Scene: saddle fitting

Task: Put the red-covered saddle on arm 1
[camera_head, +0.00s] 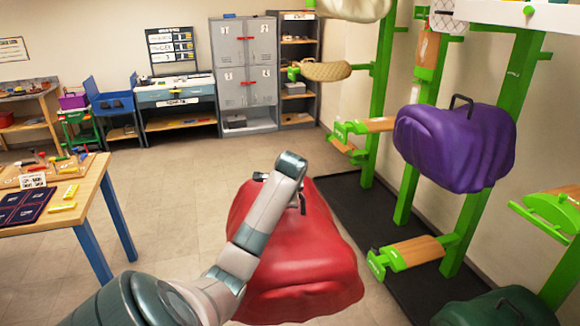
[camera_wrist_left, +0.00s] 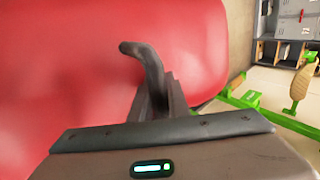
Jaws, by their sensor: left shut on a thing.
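The red-covered saddle (camera_head: 300,262) hangs in the lower middle of the head view, in front of the rack. It fills much of the left wrist view (camera_wrist_left: 70,65). My left gripper (camera_wrist_left: 155,95) is shut on the dark handle (camera_wrist_left: 150,65) on top of the cover; in the head view my arm hides most of that grip. Empty wood-topped green rack arms show at lower right (camera_head: 412,252), mid-height (camera_head: 368,126) and the right edge (camera_head: 562,208). I cannot read which one is arm 1. My right gripper is not in view.
A purple-covered saddle (camera_head: 455,147) sits on the rack, with a dark green cover (camera_head: 497,308) below right and a tan quilted one (camera_head: 325,71) farther back. Green posts (camera_head: 487,170) stand on a black mat (camera_head: 345,205). A wooden table (camera_head: 88,192) stands left. The middle floor is clear.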

